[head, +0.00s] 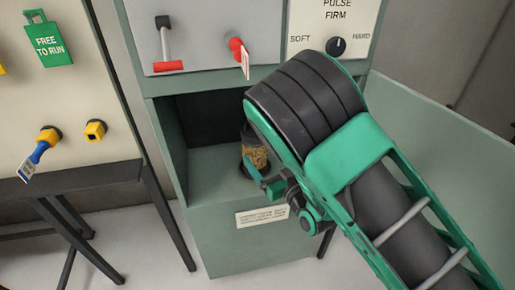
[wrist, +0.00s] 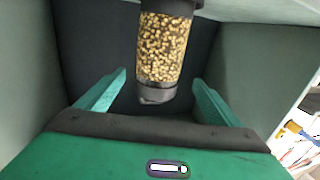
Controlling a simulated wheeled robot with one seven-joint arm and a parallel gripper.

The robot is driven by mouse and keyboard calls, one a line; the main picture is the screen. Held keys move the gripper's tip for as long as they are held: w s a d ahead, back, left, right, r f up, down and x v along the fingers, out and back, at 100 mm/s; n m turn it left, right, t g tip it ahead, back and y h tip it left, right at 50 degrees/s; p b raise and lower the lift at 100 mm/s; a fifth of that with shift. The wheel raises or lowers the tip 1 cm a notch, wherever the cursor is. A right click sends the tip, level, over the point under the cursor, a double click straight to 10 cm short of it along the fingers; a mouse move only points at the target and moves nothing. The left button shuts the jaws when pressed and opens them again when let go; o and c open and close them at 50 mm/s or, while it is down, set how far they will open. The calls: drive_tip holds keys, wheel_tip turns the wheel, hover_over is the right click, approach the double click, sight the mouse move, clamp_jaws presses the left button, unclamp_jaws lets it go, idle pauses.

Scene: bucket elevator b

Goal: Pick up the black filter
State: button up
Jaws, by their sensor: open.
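The black filter (head: 255,156) appears as an upright cylinder with black ends and a clear middle full of tan pellets. It stands in the recess of the green cabinet, its right side partly covered by my arm in the head view. In the wrist view the filter (wrist: 162,48) hangs into the picture from the top edge, centred between my fingers. My gripper (wrist: 159,78) is open, one finger on each side, with gaps to the filter on both sides. In the head view my gripper (head: 267,184) is at the recess front, partly hidden by my own arm.
The recess (head: 203,165) has walls close on both sides. Above it are a red-handled lever (head: 167,66), a tagged red knob (head: 236,45) and a black dial (head: 337,46). A label (head: 262,216) is on the front below. A dark table (head: 70,180) stands left.

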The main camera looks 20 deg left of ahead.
sight(261, 148)
drive_tip(key=shift+w+a+f, duration=0.15)
drive_tip(key=shift+w+a, duration=0.5)
drive_tip(key=shift+w, duration=0.3)
drive_tip(key=shift+w+a, duration=0.45)
drive_tip(key=shift+a, duration=0.15)
drive_tip(key=shift+w, duration=0.1)
drive_tip(key=shift+w+a, duration=0.5)
drive_tip(key=shift+w, duration=0.05)
drive_tip(key=shift+x, duration=1.75)
drive_tip(key=c, duration=1.5)
